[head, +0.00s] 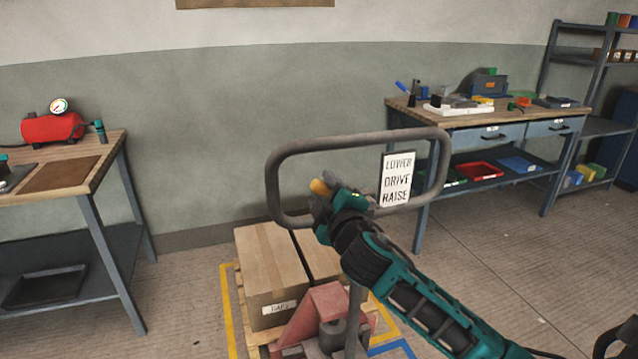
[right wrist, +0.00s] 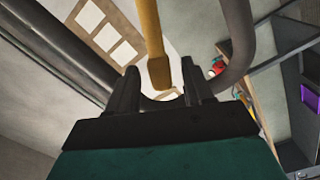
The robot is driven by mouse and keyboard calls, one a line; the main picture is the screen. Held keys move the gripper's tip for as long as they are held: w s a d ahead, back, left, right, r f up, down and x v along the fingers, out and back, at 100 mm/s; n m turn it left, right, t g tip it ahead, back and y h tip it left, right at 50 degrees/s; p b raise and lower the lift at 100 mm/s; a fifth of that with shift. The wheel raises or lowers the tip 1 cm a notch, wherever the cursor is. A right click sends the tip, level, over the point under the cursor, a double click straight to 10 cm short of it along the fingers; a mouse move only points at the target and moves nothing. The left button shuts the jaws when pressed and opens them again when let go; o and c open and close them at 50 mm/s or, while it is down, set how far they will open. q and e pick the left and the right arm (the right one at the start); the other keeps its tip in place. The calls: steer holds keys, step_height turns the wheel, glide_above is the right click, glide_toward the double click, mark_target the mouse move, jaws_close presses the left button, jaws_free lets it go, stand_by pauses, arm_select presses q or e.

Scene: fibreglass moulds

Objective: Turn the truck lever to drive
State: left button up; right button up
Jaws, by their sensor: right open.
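The pallet truck's handle is a grey tube loop (head: 350,143) in the middle of the head view. A sign (head: 397,180) on it reads LOWER, DRIVE, RAISE from top to bottom. The yellow lever (head: 320,188) shows at my right gripper (head: 326,203), inside the loop's left part. In the right wrist view the lever (right wrist: 152,45) comes down from the top, and its end lies between the open fingers of my right gripper (right wrist: 162,90). I cannot tell whether a finger touches it, nor which word the lever points to. My left gripper is out of view.
Boxes (head: 268,268) stand on the truck's pallet within yellow floor tape (head: 229,310). A workbench (head: 100,165) with a red compressor (head: 52,128) is at left. Another bench (head: 470,121) with tools and bins is at back right, beside shelves (head: 590,58).

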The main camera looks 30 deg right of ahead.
steer(key=shift+x, duration=1.8)
steer(key=shift+c, duration=0.2)
jaws_close()
steer(key=shift+f, duration=0.1)
